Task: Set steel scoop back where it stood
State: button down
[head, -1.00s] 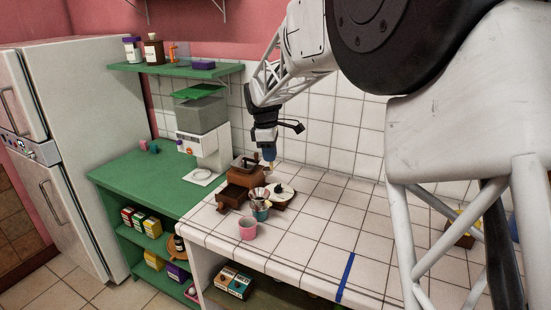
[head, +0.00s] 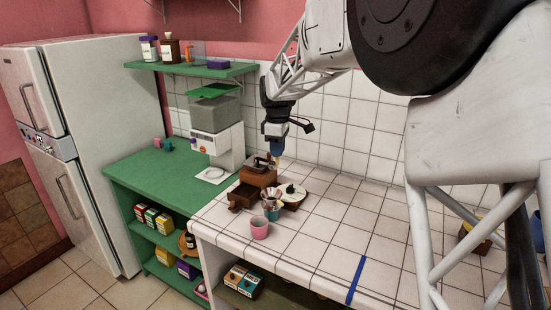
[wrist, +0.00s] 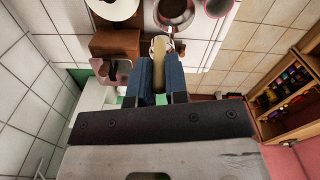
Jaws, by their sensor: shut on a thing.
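My gripper (head: 277,158) is above the tiled counter, near the wooden coffee grinder (head: 258,175). In the wrist view its two blue fingers (wrist: 160,78) are shut on a pale tan, rounded piece (wrist: 159,48), which seems to be the handle of the steel scoop. In the head view only a small yellowish bit of it shows below the fingers. I cannot clearly make out the scoop's bowl. A round vessel with dark contents (wrist: 175,12) lies beyond the held piece in the wrist view; I cannot tell whether they touch.
A white machine (head: 217,140) stands at the back left.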

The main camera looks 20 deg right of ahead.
jog(key=s+a+f, duration=0.3)
jog(key=a+f, duration=0.2)
jog(key=a, duration=0.2)
jog(key=s+a+f, duration=0.3)
jog(key=a+f, duration=0.3)
jog(key=a, duration=0.1)
jog(key=shift+a+f, duration=0.2)
jog(key=shift+f, duration=0.1)
jog(key=shift+s+f, duration=0.1)
jog(key=shift+f, duration=0.1)
jog(key=shift+f, duration=3)
jog(key=shift+f, duration=0.4)
jog(key=c, duration=1.1)
grip_release()
jog(key=shift+o, duration=0.2)
jog(key=shift+r, duration=0.1)
notch_tip(320, 180, up, 7)
